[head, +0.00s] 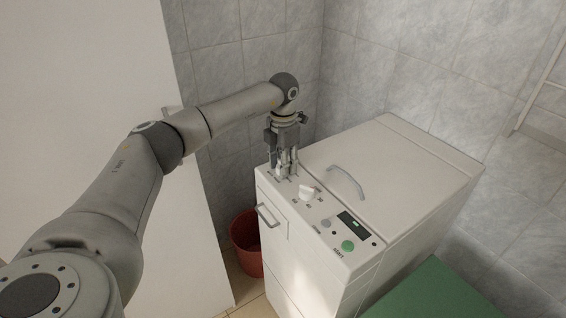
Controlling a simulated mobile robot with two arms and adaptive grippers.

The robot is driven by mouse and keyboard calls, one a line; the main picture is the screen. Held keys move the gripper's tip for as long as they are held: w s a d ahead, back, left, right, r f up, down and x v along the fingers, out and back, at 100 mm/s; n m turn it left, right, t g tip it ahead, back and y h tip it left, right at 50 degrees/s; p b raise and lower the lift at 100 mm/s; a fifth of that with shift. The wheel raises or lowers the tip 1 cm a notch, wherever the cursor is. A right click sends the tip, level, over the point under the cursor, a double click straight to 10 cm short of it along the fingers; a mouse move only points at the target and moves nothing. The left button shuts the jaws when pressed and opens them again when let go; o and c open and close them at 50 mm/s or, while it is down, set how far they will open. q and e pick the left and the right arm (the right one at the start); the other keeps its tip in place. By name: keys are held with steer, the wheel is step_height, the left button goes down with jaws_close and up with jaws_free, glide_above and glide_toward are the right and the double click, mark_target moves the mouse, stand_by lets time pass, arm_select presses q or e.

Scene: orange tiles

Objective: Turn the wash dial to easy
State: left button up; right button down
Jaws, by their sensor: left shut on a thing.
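A white washing machine (402,146) stands against the tiled wall, with a control panel along its front top edge. My left gripper (286,172) points down at the left end of the panel. Its fingers are shut on a dial there, which they hide almost wholly; I take it for the wash dial. The pointer and the setting of that dial cannot be read. A second white dial (308,193) sits just right of the gripper, apart from it. My right gripper is out of view.
The panel also has a grey button (326,223), a dark display (353,224) and a green button (347,245). A curved lid handle (346,181) rises behind the dials. A red bucket (245,245) stands left of the machine, a green surface (432,292) at front right.

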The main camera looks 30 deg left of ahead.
arm_select(q)
steer(key=shift+m, duration=0.9)
steer(key=o, duration=1)
steer(key=shift+o, duration=0.2)
step_height(320, 180, up, 12)
